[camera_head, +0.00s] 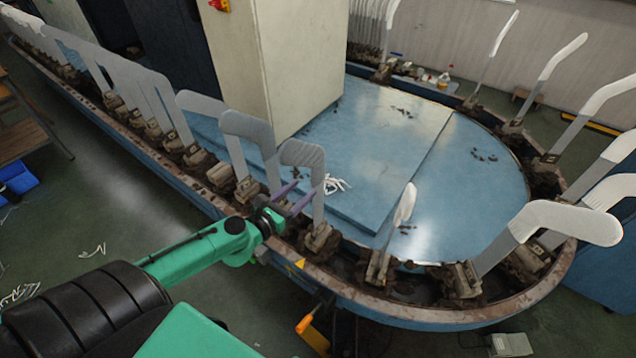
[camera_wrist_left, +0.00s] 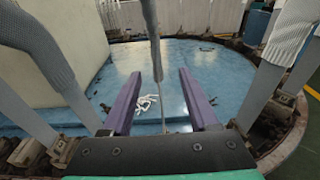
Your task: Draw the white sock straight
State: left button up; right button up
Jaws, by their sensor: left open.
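Several pale socks sit on upright flat boards around the machine; which one is the white sock is not certain. The nearest to my left gripper (camera_head: 306,189) is a light grey-white sock (camera_head: 302,153), covering the bent top of its board (camera_head: 318,203). My left gripper's purple fingers are open, lower than the sock and level with the bare board. In the left wrist view, that board (camera_wrist_left: 157,62) stands edge-on between the open fingers (camera_wrist_left: 159,74), with a gap on both sides. The sock's lower part (camera_wrist_left: 149,14) shows at the top. My right gripper is out of view.
Neighbouring boards carry a grey sock (camera_head: 248,130) to the left and a whiter sock (camera_head: 405,204) to the right. The rusty rim (camera_head: 370,300) curves around the blue platform (camera_head: 440,210). White scraps (camera_head: 335,184) lie there. A cream cabinet (camera_head: 275,65) stands behind.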

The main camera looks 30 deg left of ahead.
aim_at(312, 179)
pick_arm(q)
jog(key=shift+w+d+f+b, duration=0.1)
jog(key=shift+w+f+b, duration=0.1)
jog(key=shift+w, duration=1.15)
jog(key=shift+w+d+f+b, duration=0.1)
jog(key=shift+w+f, duration=0.05)
jog(key=shift+w, duration=1.2)
jog(key=shift+w+d+f+b, duration=0.1)
jog(key=shift+w+f+b, duration=0.1)
jog(key=shift+w, duration=1.15)
jog(key=shift+s, duration=0.1)
grip_shut()
jog(key=shift+s+f, duration=0.1)
jog(key=shift+f, duration=0.1)
jog(key=shift+c, duration=0.6)
grip_release()
jog(key=shift+o, duration=0.6)
jog(key=shift+r, duration=0.1)
